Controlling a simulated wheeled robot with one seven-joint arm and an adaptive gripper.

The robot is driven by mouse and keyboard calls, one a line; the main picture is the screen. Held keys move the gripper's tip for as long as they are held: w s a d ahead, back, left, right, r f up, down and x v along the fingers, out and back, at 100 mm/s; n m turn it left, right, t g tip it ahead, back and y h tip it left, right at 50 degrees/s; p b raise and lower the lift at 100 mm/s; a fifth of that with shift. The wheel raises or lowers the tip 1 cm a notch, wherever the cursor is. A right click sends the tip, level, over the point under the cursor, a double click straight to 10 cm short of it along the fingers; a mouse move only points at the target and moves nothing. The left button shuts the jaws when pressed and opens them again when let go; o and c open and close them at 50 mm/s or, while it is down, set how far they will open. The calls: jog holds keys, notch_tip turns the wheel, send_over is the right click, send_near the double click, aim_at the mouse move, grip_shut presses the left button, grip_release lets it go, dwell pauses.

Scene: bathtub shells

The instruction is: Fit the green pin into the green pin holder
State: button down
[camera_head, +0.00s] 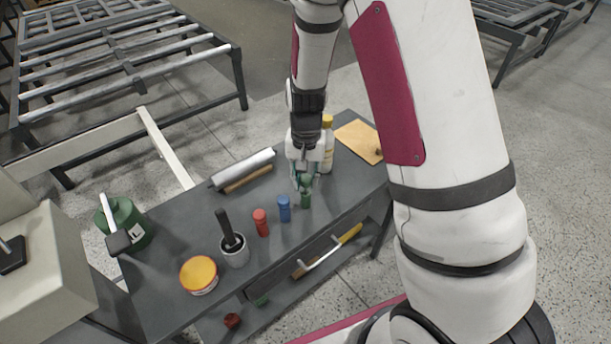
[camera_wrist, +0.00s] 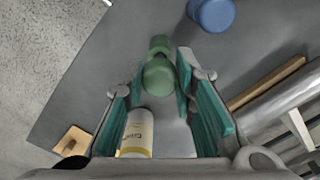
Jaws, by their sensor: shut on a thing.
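I cannot tell a separate green pin holder from the pin, nor whether the pin is seated in one.
A blue piece (camera_head: 284,208) and a red piece (camera_head: 261,222) stand to the left along the bench. A white bottle (camera_head: 328,155) stands close behind my gripper, with a wooden board (camera_head: 360,140) to the right. A roller (camera_head: 243,168) lies behind left. A drawer handle (camera_head: 318,257) juts from the front.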

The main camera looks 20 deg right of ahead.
aim_at(305, 178)
jog(key=shift+f+b, duration=0.7)
jog(key=shift+f, duration=0.7)
jog(key=c, duration=1.2)
grip_release()
jog(key=shift+c, duration=0.2)
jog(key=shift+r, duration=0.1)
notch_tip(305, 178, up, 11)
jog(key=shift+f, duration=0.15)
jog(key=shift+r, duration=0.6)
